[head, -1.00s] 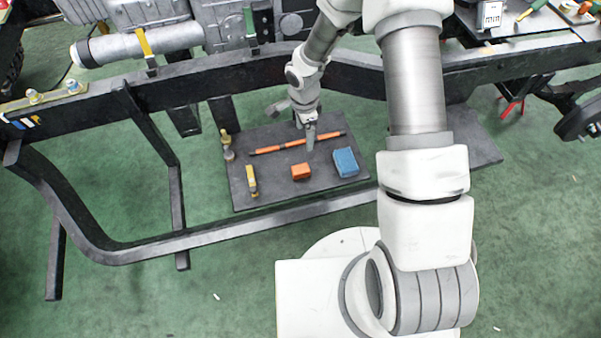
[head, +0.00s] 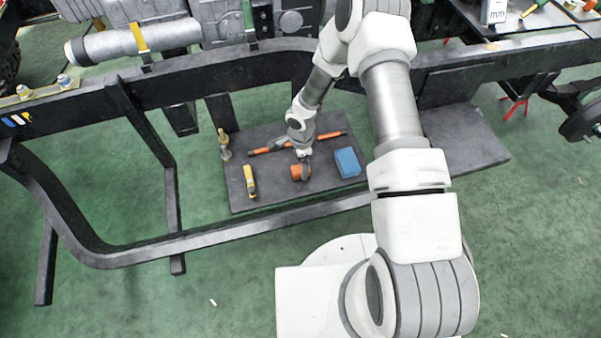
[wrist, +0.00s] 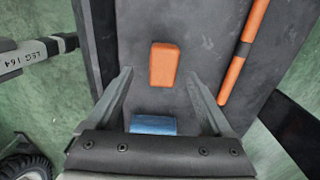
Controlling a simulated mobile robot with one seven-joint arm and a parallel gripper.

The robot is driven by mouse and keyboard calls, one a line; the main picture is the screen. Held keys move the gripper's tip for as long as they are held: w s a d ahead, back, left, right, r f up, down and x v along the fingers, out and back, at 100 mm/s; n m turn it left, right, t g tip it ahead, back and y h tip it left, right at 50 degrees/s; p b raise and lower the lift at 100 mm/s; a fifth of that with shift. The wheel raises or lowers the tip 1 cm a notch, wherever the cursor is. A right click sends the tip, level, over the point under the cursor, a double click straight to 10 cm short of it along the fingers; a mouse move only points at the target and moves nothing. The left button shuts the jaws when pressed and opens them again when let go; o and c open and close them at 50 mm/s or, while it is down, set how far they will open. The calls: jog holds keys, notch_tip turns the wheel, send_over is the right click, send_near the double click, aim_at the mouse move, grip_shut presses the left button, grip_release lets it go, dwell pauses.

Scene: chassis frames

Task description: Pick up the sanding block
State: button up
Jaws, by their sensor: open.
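A small orange block (head: 297,174) lies on the dark board (head: 240,205). A larger blue block (head: 347,162) lies to its right. The frames do not settle which of the two is the sanding block. My gripper (head: 304,172) is over the orange block in the head view and partly covers it. In the wrist view my gripper (wrist: 157,75) is open and empty, with its fingers apart. The orange block (wrist: 164,65) shows just ahead, between the lines of the fingertips. The blue block (wrist: 153,125) shows between the finger bases, partly hidden by the gripper body.
An orange and black rod (head: 320,139) lies behind the blocks; it also shows in the wrist view (wrist: 243,55). A yellow-handled tool (head: 249,182) lies at the board's left. A black frame rail (head: 200,233) crosses in front, and another rail (head: 200,82) behind.

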aim_at(300, 168)
jog(key=f+b, duration=0.1)
jog(key=f, duration=0.1)
jog(key=f+b, duration=0.1)
jog(key=f, duration=0.2)
jog(key=shift+w+a+f, duration=0.1)
jog(key=shift+w+f, duration=0.05)
jog(key=shift+w, duration=0.05)
grip_shut()
